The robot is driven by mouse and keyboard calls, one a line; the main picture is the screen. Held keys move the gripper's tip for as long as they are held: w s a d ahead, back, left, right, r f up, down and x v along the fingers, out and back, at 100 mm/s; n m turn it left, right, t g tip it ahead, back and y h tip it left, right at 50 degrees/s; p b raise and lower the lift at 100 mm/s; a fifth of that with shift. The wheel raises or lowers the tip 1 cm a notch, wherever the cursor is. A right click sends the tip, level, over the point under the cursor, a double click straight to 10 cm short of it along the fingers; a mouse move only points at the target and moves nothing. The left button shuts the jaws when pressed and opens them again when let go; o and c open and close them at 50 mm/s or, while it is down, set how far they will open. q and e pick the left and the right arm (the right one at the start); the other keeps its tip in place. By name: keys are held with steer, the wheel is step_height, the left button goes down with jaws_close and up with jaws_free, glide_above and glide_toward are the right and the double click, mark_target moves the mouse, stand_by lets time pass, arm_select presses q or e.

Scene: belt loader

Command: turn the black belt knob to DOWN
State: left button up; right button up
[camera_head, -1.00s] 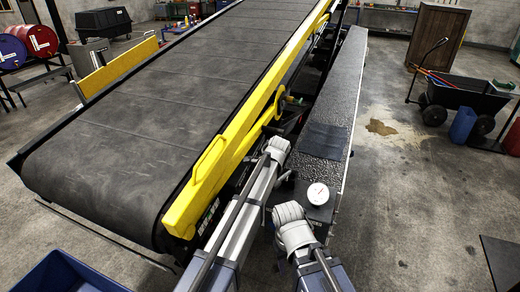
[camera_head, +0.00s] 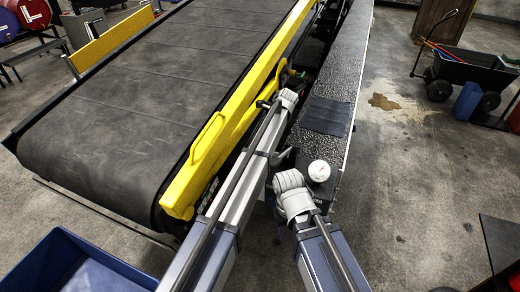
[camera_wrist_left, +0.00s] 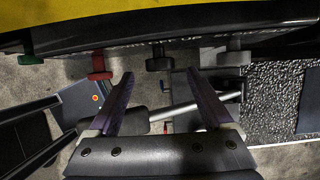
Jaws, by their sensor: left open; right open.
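The black belt knob (camera_wrist_left: 160,61) hangs under the loader's edge in the left wrist view, below lettering of which "UP" is legible; its pointing is unclear. My left gripper (camera_wrist_left: 158,78) is open, its two fingers on either side of the knob's line, with the knob just past the tips; contact cannot be told. In the head view the left arm reaches to the loader's yellow side rail (camera_head: 240,100), its fingers largely hidden. My right gripper (camera_head: 279,158) is small and dark near the loader's side, apart from the knob area.
Beside the black knob are a red knob (camera_wrist_left: 98,66), a green knob (camera_wrist_left: 31,58) and a grey knob (camera_wrist_left: 235,56). A blue bin (camera_head: 75,265) stands front left.

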arm_select(q)
steer(key=b+x, duration=0.3)
steer(key=x, duration=0.1)
steer(key=shift+a+f, duration=0.1)
steer(key=shift+f, duration=0.3)
steer(key=shift+r, duration=0.1)
jaws_close()
